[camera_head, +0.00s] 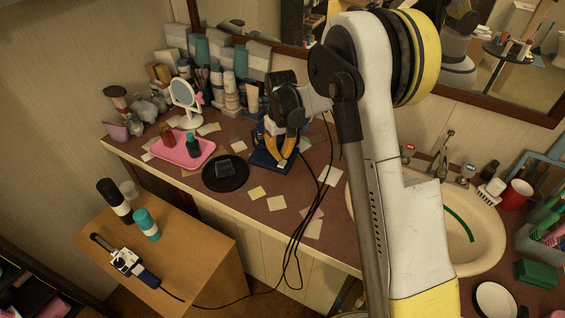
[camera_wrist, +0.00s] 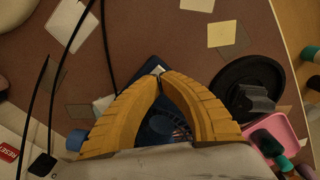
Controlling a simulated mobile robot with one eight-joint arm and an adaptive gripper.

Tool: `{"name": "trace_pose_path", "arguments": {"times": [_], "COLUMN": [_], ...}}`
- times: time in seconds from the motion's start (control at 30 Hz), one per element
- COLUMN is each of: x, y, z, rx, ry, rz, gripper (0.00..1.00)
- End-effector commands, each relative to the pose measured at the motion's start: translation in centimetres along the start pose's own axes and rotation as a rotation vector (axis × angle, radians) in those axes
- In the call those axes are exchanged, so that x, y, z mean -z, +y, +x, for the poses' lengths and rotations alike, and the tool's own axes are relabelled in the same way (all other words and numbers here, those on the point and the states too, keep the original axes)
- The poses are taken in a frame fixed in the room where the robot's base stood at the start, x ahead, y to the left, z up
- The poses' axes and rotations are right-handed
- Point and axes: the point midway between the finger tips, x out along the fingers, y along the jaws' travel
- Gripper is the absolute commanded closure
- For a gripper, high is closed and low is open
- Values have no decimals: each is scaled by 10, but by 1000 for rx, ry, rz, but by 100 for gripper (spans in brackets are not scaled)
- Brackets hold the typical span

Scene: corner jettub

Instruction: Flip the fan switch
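The fan is a dark blue device on the brown counter. Its flat blue base (camera_head: 262,160) shows under my gripper in the head view, and my arm's end hides most of its upper part. In the wrist view its blue body and grille (camera_wrist: 180,131) show between and behind my fingers. My gripper (camera_head: 283,160) points down over the front of the base. In the wrist view the yellow fingertips of my gripper (camera_wrist: 160,75) meet, with nothing clearly held. A small pale spot (camera_wrist: 157,70) lies at the tips; I cannot tell whether it is the switch.
A black round plate (camera_head: 226,173) with a dark block and a pink tray (camera_head: 181,149) with bottles stand left of the fan. Bottles crowd the wall behind. Black cables (camera_head: 300,225) hang over the counter's front edge. A sink (camera_head: 478,262) is at right. Paper notes lie about.

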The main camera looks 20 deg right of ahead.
Motion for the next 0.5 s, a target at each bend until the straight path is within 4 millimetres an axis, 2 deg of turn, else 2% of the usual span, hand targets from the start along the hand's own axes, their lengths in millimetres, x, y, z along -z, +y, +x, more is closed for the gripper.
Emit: {"name": "trace_pose_path", "arguments": {"times": [0.5], "x": [0], "y": [0], "z": [5], "rx": [0], "ry": [0], "rz": [0], "gripper": [100]}}
